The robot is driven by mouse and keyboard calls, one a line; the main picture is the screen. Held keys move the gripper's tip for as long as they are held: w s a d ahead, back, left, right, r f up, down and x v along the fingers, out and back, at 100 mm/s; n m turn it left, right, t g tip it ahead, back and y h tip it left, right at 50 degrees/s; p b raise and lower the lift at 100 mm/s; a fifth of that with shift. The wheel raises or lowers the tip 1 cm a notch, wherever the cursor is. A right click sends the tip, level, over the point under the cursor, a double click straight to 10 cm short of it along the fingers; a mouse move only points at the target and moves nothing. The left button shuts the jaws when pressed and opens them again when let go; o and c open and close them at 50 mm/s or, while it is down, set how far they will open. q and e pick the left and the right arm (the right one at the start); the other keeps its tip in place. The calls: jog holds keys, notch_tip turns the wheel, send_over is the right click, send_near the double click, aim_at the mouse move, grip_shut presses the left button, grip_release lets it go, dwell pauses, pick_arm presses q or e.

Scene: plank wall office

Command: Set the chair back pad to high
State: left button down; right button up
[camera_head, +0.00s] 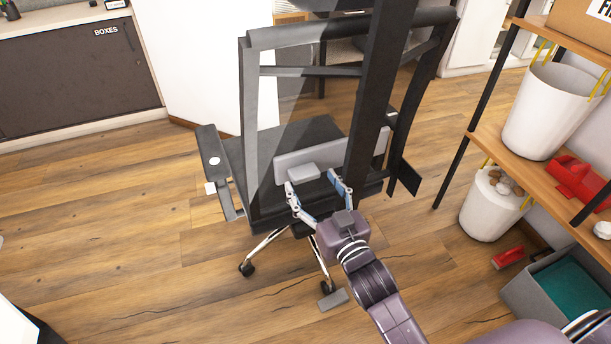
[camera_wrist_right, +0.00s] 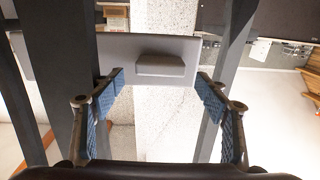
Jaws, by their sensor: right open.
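The office chair (camera_head: 252,105) shows from behind, with a dark, see-through back frame. Its grey back pad (camera_head: 375,150) lies across the lower part of the backrest, just above seat height. A small raised grey block (camera_head: 303,172) sticks out from the pad. My right gripper (camera_head: 316,181) is open, with its blue-padded fingers pointing at the pad. In the right wrist view the pad (camera_wrist_right: 75,60) and its block (camera_wrist_right: 162,66) lie just beyond the open fingertips (camera_wrist_right: 161,80), the block between them. No contact is visible. My left gripper is not in view.
A shelf (camera_head: 485,142) at the right holds a white bucket (camera_head: 545,110) and a red item (camera_head: 582,183). Below stand another white bucket (camera_head: 487,212) and a grey bin (camera_head: 530,290). Wooden floor (camera_head: 110,220) is clear to the left. A dark upright (camera_head: 375,90) crosses the backrest.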

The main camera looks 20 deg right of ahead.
aim_at(307, 177)
jog(key=w, duration=0.3)
jog(key=shift+w+a, duration=0.2)
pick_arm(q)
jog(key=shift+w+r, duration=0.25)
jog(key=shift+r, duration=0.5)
pick_arm(e)
jog(key=shift+w, duration=0.1)
jog(key=shift+c, duration=0.3)
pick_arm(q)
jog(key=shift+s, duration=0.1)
pick_arm(e)
jog(key=c, duration=1.6)
